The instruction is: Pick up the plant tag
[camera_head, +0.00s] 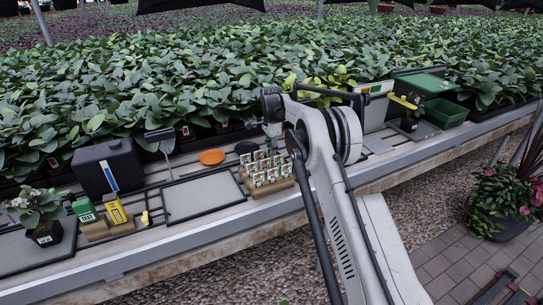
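Several small white plant tags (272,161) with green and red print stand in rows in a tan block (262,190) on the bench. Which single tag the task means, I cannot tell. My gripper (272,140) seems to be at the end of my arm, just behind and above the tags. It is small and partly hidden, so its fingers and any contact with a tag cannot be made out.
A grey framed tray (203,196), an orange disc (212,157) and a dark disc (246,147) lie nearby. A black container (108,167), yellow and green items and a potted plant (38,211) stand left. A green bin (446,111) stands right. Dense plants fill the back.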

